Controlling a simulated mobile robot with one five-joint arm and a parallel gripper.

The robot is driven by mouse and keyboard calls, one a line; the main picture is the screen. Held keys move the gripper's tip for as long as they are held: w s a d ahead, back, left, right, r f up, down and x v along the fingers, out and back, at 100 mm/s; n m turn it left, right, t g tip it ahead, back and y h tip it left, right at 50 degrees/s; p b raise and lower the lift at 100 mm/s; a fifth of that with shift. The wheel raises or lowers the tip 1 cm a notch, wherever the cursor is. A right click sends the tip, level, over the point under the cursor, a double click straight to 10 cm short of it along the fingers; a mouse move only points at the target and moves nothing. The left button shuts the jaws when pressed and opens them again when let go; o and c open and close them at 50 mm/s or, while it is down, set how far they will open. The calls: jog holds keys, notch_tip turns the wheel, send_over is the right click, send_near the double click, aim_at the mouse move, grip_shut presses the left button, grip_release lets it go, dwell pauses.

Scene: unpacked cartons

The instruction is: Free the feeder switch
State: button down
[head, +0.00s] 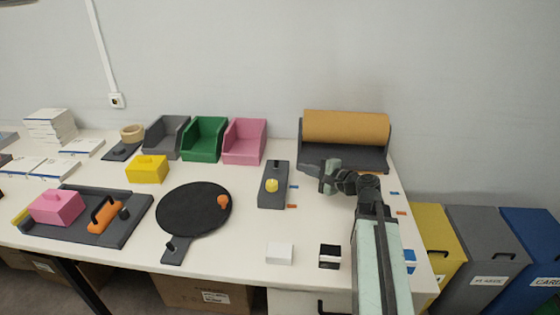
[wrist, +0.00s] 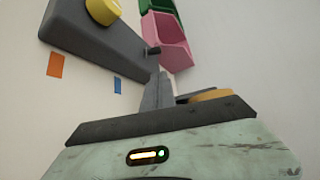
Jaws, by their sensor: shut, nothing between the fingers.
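A dark grey box (head: 268,200) stands on the table left of my gripper, with a round yellow piece (head: 271,185) on its top. A small dark peg or lever shows at its far end. I cannot tell which part is the feeder switch. In the wrist view the box (wrist: 85,40) is at the upper left, with the yellow piece (wrist: 103,10) cut by the top edge and the dark peg (wrist: 152,50) at its near right end. My gripper (head: 306,166) is shut and empty, to the right of the box and apart from it; its fingers (wrist: 164,88) point toward the peg's side.
Blue and orange marks lie beside the box. A brown roll on a dark stand (head: 345,127) is behind my gripper. Pink (head: 244,142), green (head: 204,139) and grey bins stand behind left. A black round turntable (head: 190,210) is left. White and black blocks lie in front.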

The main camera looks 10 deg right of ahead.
aim_at(283, 167)
jog(key=shift+a+r, duration=0.1)
jog(key=shift+a, duration=0.05)
jog(key=shift+w, duration=0.1)
jog(key=b+x, duration=0.2)
jog(key=x, duration=0.8)
jog(key=shift+a, duration=0.15)
jog(key=shift+a, duration=0.1)
